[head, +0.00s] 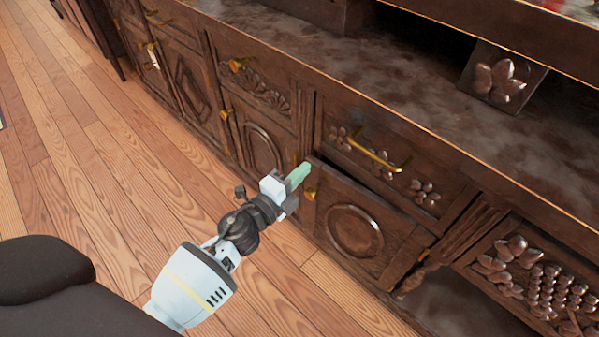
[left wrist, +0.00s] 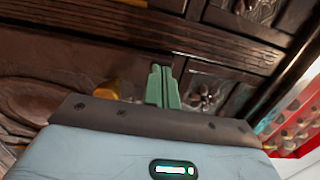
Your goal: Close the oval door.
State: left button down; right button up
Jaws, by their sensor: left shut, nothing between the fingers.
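The dark carved wooden door with the rounded oval panel (head: 354,232) is in the lower middle right of the head view, with a small brass knob (head: 310,193) near its left edge. A dark gap shows along its top edge, so it stands slightly ajar. My left gripper (head: 299,174) is shut and empty, its green fingertips at the door's upper left corner, above the knob. I cannot tell whether they touch. In the left wrist view the shut fingers (left wrist: 163,86) point at the cabinet, with the blurred knob (left wrist: 107,90) to their left. My right gripper is out of view.
A drawer with a brass handle (head: 374,151) is just above the door. Another oval-panelled door (head: 262,146) is to the left. A carved flower block (head: 502,78) is on the cabinet top. The wooden floor (head: 90,150) at left is clear.

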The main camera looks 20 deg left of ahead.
aim_at(309, 159)
pick_arm(q)
jog(key=w, duration=0.1)
jog(key=w+m+h, duration=0.1)
jog(key=w, duration=0.1)
jog(key=shift+w+d+r+g+h, duration=0.25)
jog(key=shift+w+d+g+h, duration=0.05)
jog(key=shift+h, duration=0.1)
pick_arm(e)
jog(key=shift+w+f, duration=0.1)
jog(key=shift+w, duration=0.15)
